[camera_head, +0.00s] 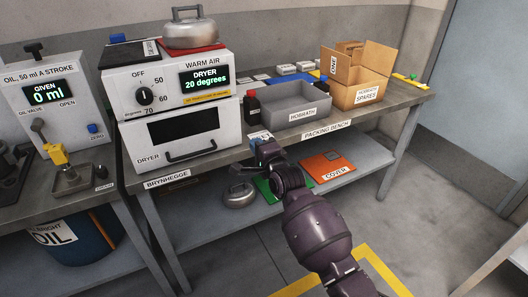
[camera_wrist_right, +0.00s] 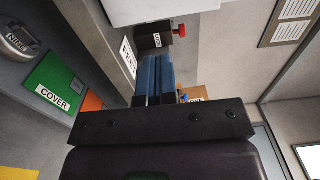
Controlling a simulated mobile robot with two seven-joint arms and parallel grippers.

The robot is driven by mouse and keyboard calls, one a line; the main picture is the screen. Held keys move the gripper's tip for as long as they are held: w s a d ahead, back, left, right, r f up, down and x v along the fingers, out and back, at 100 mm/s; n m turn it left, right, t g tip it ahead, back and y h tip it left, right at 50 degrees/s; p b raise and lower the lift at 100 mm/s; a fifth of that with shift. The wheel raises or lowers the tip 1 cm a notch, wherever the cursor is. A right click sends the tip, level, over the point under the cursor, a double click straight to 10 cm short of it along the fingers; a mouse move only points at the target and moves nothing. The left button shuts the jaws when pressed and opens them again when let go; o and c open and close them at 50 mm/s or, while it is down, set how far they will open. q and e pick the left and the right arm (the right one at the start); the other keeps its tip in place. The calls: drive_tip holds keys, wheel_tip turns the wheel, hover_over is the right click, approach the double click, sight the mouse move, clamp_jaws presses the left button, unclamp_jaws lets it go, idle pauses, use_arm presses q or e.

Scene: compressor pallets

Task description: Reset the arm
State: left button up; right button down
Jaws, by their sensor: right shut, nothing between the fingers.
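My right arm reaches in from the lower right in the head view. Its dark gripper (camera_head: 263,143) is at the front edge of the packing bench (camera_head: 345,124), to the right of the dryer (camera_head: 182,132). In the right wrist view the blue fingers (camera_wrist_right: 154,76) are together with nothing between them. Whether the gripper touches the bench edge cannot be told. My left gripper is not in view.

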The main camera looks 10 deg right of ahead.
drive_tip(key=s+d+r+n, duration=0.25)
drive_tip(key=s+n, duration=0.25)
drive_tip(key=n, duration=0.4)
drive_tip(key=s+d+f+n+g+h, duration=0.2)
drive_tip(key=s+d+f, duration=0.3)
drive_tip(key=s, duration=0.7)
drive_tip(key=s+d+f+n+g+h+p, duration=0.1)
drive_tip(key=s+d+f+n+g, duration=0.1)
drive_tip(key=s+d+f, duration=0.4)
drive_tip(key=s+d+f+n+g+h, duration=0.2)
drive_tip(key=s+d+f, duration=0.3)
drive_tip(key=s+f, duration=0.7)
drive_tip(key=s, duration=0.8)
drive_tip(key=shift+s+d+n+h, duration=0.2)
drive_tip(key=shift+d+n+h, duration=0.05)
drive_tip(key=shift+n+h, duration=0.05)
